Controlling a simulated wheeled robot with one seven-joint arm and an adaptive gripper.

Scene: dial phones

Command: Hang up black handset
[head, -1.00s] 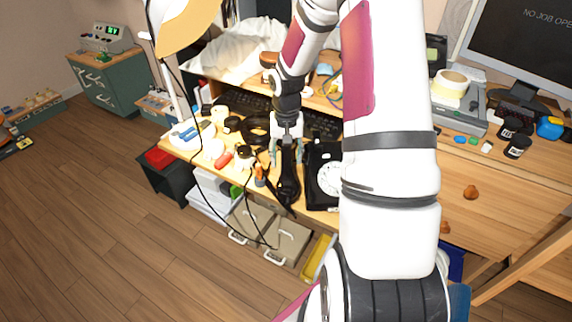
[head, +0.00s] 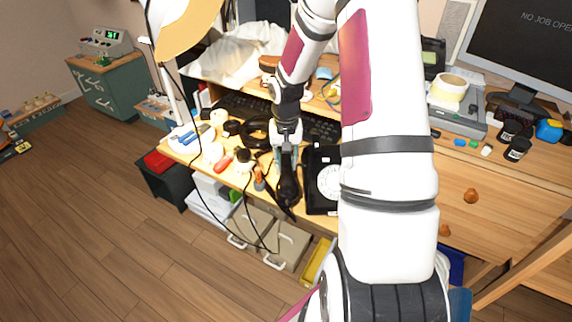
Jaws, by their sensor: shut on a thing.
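The black handset (head: 288,189) is in my gripper (head: 286,158), just left of the black dial phone (head: 322,181) with its white dial. My gripper points down and is shut on the handset near its upper end. The handset's long axis runs toward the front edge of the desk. The right part of the phone is hidden behind my arm. I cannot tell how far the handset is above the desk.
Left of the handset lie a red-handled tool (head: 223,163), an orange screwdriver (head: 259,179) and a white tape roll (head: 212,152). A black keyboard (head: 322,128) is behind. A lamp (head: 187,30) overhangs the left side. Drawers (head: 287,245) are below the desk edge.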

